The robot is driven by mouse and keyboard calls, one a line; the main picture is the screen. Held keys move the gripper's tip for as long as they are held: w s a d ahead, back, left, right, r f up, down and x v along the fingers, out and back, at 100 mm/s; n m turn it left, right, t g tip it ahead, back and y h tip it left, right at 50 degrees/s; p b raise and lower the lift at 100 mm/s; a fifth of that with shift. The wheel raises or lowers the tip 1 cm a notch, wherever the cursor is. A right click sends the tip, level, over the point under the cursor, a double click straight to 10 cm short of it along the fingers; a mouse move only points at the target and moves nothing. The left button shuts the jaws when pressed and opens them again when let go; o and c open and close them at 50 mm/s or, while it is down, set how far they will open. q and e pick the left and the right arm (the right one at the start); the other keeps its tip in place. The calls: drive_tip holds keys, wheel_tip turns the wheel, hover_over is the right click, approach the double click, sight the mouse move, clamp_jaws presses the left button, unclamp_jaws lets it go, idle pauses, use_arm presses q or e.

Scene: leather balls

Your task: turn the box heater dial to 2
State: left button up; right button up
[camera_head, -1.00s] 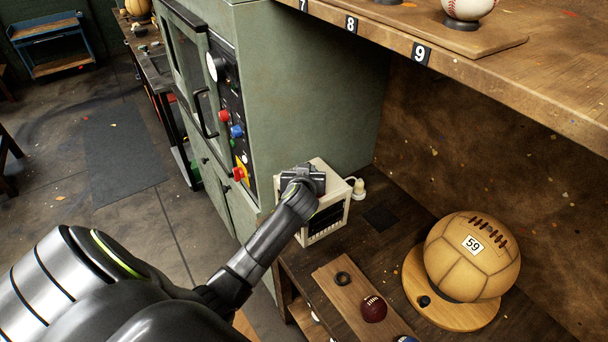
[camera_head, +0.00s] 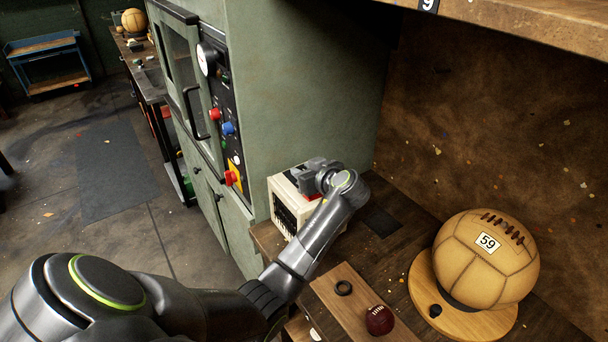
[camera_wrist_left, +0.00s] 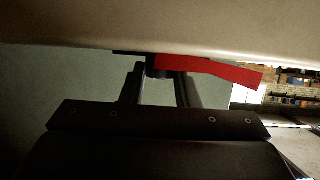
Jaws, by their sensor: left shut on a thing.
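The box heater (camera_head: 282,207), a cream box with a dark grille, stands at the left end of the wooden bench against the green cabinet. My left gripper (camera_head: 308,177) is at its top, and the arm hides part of the box. In the left wrist view the two fingers (camera_wrist_left: 160,75) are shut on the small dark dial (camera_wrist_left: 158,71) at the cream surface (camera_wrist_left: 80,25). A red strip (camera_wrist_left: 210,70) runs right from the dial. A little red also shows under the gripper in the head view. I cannot read any dial numbers. My right gripper is out of view.
A tan leather ball marked 59 (camera_head: 486,262) sits on a round wooden stand at the right. The green cabinet (camera_head: 290,90) with knobs rises behind the heater, and a shelf (camera_head: 540,25) overhangs.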

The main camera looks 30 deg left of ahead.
use_arm(q)
drive_tip(key=shift+f, duration=0.1)
idle(0.3)
drive_tip(key=o, duration=1)
drive_tip(key=shift+c, duration=0.2)
